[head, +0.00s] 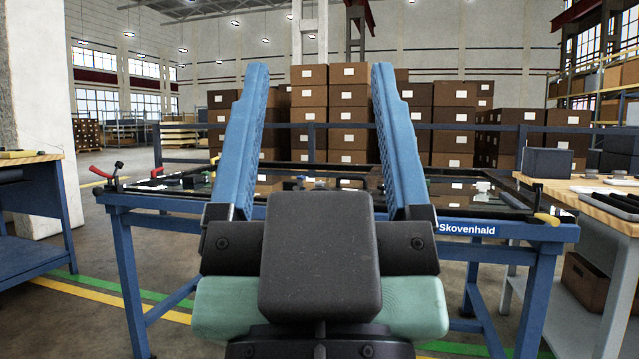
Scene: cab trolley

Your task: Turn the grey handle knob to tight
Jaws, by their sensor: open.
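My gripper (320,72) fills the middle of the head view, with its two long blue fingers standing wide apart and nothing between them. Beyond it is a blue-framed trolley (490,230) with a dark, shiny top and a "Skovenhald" label at the front right. I cannot make out a grey handle knob for certain. A small dark knob (118,166) stands upright at the trolley's left corner, beside a red lever (99,172). A small black handle-like part (292,184) shows on the top between the fingers. My gripper's body hides the middle of the trolley's front.
A yellow grip (547,219) sits at the trolley's front right corner. A workbench (600,200) with dark items stands close at right, and another blue bench (35,215) at left. A rail (430,127) and stacked cardboard boxes (350,95) lie behind. Floor between left bench and trolley is clear.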

